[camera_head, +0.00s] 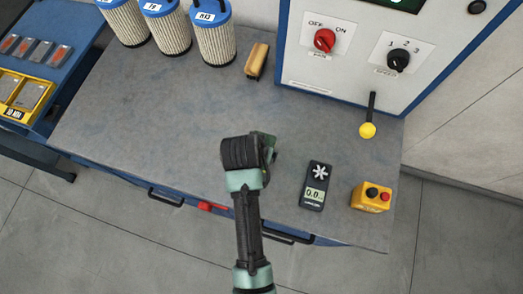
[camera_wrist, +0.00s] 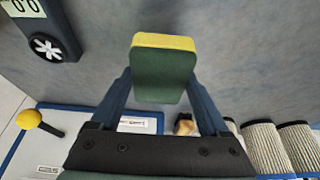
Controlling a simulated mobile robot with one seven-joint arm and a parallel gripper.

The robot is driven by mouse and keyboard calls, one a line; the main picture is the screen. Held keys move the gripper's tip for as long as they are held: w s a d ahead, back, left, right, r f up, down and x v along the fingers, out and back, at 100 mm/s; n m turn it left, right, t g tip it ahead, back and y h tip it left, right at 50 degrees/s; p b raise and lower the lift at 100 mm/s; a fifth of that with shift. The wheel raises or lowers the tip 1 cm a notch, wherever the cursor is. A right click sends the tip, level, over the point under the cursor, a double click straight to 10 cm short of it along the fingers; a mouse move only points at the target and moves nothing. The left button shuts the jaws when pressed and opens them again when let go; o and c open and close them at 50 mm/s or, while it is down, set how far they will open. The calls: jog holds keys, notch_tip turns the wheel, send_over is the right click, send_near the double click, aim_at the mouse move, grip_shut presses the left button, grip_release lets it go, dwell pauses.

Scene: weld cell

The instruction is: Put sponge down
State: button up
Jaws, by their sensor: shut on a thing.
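The sponge (camera_wrist: 164,88) is a block with a dark green face and a yellow edge. In the wrist view it sits between the two blue fingers of my gripper (camera_wrist: 163,76), which is shut on it. In the head view my gripper (camera_head: 265,148) is over the middle front of the grey workbench (camera_head: 150,110). There the sponge is mostly hidden by my wrist, and I cannot tell whether it touches the bench top.
A black handheld meter (camera_head: 315,186) and a yellow button box (camera_head: 371,197) lie to the right. A yellow-knobbed lever (camera_head: 367,130) juts from the control cabinet (camera_head: 345,70). Several filters (camera_head: 213,40) and a tan block (camera_head: 257,61) stand behind. The bench's left half is clear.

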jog(key=shift+f, duration=2.55)
jog(key=shift+f, duration=0.2)
jog(key=o, duration=1.2)
jog(key=shift+c, duration=0.2)
jog(key=shift+r, duration=0.15)
